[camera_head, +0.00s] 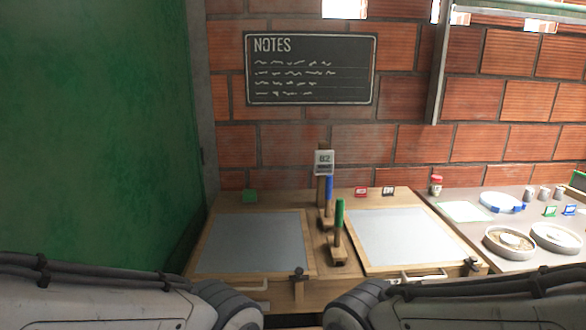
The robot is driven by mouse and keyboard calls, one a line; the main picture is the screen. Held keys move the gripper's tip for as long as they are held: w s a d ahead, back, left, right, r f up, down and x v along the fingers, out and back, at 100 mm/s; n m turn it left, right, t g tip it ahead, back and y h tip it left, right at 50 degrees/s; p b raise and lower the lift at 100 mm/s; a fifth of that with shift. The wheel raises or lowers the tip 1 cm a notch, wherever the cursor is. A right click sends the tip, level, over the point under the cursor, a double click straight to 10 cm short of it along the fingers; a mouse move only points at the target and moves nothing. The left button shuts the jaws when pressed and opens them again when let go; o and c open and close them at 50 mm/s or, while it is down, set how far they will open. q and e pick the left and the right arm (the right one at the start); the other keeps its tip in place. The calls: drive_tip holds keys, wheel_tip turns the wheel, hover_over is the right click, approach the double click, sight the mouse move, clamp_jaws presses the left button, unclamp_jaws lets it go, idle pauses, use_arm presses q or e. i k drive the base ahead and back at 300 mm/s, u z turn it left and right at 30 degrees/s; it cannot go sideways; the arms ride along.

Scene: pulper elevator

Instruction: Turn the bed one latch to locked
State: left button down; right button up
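Two pale grey flat beds in wooden frames lie side by side on the bench, a left bed (255,240) and a right bed (405,238). A small dark latch (298,273) sits at the front right corner of the left bed. A similar latch (472,265) sits at the front right corner of the right bed. I cannot tell which bed is bed one, nor whether either latch is locked. Both my arms cross the bottom edge of the view, below and in front of the bench. Their grippers are out of view.
A blue-handled tool (329,188) and a green-handled tool (339,215) stand between the beds, near a small sign (324,158). Front handles show at the left bed (250,285) and right bed (418,277). Round trays (508,243) stand right. A green panel (95,120) rises left.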

sight(298, 271)
drive_tip(key=z, duration=0.95)
drive_tip(key=i, duration=0.45)
drive_tip(key=u, duration=0.25)
